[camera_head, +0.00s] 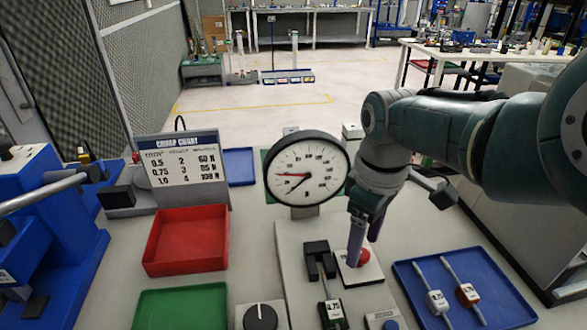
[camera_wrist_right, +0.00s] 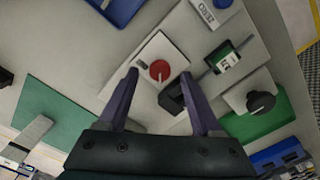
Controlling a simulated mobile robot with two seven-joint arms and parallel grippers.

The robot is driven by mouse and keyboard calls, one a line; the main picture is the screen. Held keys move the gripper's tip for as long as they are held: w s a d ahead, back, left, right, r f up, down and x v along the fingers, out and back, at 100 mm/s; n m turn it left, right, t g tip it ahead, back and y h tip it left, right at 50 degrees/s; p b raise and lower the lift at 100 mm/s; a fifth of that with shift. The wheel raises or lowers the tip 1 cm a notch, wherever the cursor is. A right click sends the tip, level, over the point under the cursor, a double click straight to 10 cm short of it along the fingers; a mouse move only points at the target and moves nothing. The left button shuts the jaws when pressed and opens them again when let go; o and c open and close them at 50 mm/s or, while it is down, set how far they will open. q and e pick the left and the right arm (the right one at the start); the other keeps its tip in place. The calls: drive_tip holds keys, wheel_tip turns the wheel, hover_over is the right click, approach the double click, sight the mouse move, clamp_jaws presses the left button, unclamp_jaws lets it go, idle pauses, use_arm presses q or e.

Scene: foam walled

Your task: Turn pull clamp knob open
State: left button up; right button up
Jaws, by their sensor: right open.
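A round red knob (camera_head: 363,257) sits on a small white plate (camera_head: 372,273) on the bench fixture; it also shows in the right wrist view (camera_wrist_right: 160,70). My right gripper (camera_head: 363,246) is open, pointing down over it. In the right wrist view, the purple fingertips stand either side of the red knob; contact cannot be told. In the head view one finger partly covers the knob. A black rotary knob (camera_head: 261,316) on a light plate stands nearer the front, and in the right wrist view it lies to the right (camera_wrist_right: 262,103). My left gripper is not in view.
A black clamp block (camera_head: 318,258) with a labelled green piece is left of the red knob. A round gauge (camera_head: 307,168) stands behind. A blue tray (camera_head: 465,290) with two tagged tools lies right; red (camera_head: 187,240) and green (camera_head: 180,306) trays lie left.

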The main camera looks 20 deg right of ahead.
sight(362, 253)
wheel_tip(362, 253, up, 8)
drive_tip(key=p, duration=0.4)
